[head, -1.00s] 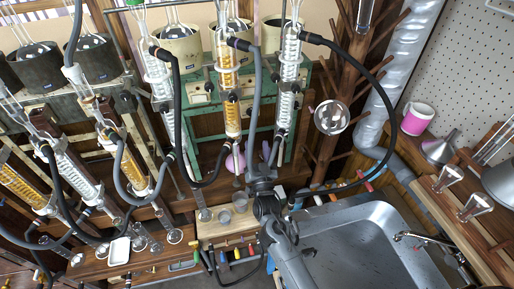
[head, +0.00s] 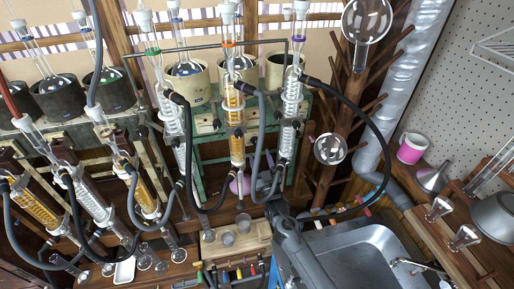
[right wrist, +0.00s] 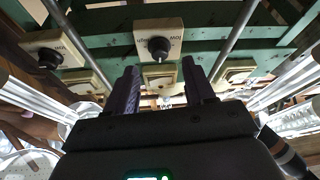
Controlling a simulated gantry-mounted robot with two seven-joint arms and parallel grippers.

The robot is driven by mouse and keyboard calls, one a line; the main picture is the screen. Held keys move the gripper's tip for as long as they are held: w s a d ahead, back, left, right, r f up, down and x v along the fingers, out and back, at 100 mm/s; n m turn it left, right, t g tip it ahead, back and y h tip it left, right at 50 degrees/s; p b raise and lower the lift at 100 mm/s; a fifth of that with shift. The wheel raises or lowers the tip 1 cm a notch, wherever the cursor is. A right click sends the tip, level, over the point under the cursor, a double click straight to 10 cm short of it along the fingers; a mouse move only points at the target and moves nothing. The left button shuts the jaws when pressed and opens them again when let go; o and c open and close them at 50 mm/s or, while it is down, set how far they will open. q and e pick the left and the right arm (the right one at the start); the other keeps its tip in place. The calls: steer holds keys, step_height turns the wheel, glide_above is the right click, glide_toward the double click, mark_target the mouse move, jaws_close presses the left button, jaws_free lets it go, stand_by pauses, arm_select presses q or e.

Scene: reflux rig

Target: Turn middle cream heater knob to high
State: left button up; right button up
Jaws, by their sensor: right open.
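Three cream heaters stand in a row at the back in the head view, with the middle one (head: 238,73) behind an orange-filled condenser. My right gripper (right wrist: 163,75) is open and empty, its two dark fingers pointing towards the green frame. In the right wrist view a cream control box (right wrist: 157,30) with a black knob (right wrist: 159,47) is just beyond the fingertips, apart from them. Its high and low lettering appears upside down; I cannot read the knob's setting. In the head view my right gripper (head: 272,182) is low before the green frame. My left gripper is out of view.
Another cream box with a black knob (right wrist: 48,58) is at left in the wrist view. Metal rods and glass condensers flank the gripper. Dark hoses (head: 345,208) loop around the arm in the head view. A metal sink (head: 350,255) is at lower right.

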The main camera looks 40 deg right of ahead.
mark_target(256, 144)
steer(key=shift+x, duration=2.35)
steer(key=shift+c, duration=0.2)
